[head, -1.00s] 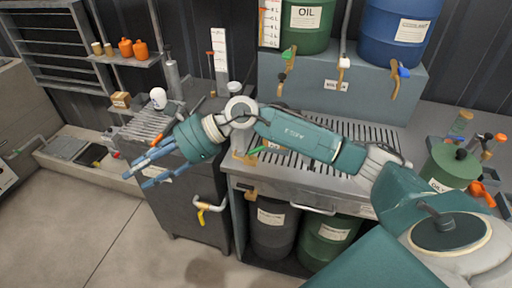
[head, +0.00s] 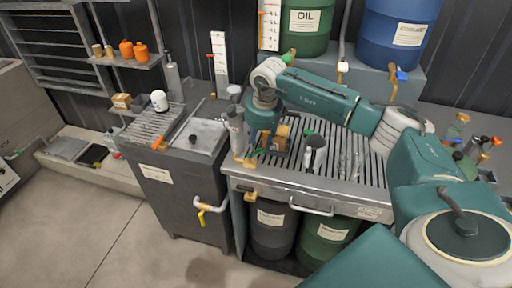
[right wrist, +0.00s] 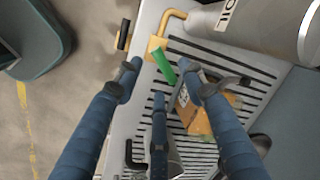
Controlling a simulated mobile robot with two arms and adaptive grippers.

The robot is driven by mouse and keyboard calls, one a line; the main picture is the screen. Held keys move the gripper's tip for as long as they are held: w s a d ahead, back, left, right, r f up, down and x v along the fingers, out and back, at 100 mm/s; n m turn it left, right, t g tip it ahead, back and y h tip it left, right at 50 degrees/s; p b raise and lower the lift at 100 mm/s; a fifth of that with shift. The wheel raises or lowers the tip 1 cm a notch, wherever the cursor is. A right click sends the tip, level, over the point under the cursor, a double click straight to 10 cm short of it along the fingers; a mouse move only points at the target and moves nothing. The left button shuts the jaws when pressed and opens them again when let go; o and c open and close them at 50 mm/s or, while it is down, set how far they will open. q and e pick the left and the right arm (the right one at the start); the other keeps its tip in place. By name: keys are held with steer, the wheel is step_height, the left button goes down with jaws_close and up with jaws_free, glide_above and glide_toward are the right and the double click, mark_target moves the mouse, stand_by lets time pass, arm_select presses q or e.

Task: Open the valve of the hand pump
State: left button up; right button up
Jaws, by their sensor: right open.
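The hand pump (head: 237,130) is a grey upright cylinder at the left edge of the slatted bench; its grey body also shows at the top of the right wrist view (right wrist: 270,25). A brass pipe leads from it to a brass valve (right wrist: 155,46) with a green lever (right wrist: 163,66). The green lever also shows in the head view (head: 262,150). My right gripper (right wrist: 158,80) is open, its blue fingers spread around the green lever's end; I cannot tell whether they touch it. In the head view its teal palm (head: 262,117) is over the bench beside the pump. My left gripper is not in view.
An orange-brown box (right wrist: 193,110) lies on the slats close to my fingers. A black-handled tool (head: 315,145) stands on the slatted bench (head: 335,188). A grey cabinet (head: 180,200) with a yellow-handled tap stands at left. Oil drums (head: 308,25) stand behind.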

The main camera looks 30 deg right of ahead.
steer(key=shift+w+f+p, duration=0.15)
steer(key=shift+w+f, duration=0.05)
steer(key=shift+f, duration=0.65)
steer(key=shift+w+f+p, duration=0.15)
steer(key=shift+f, duration=0.65)
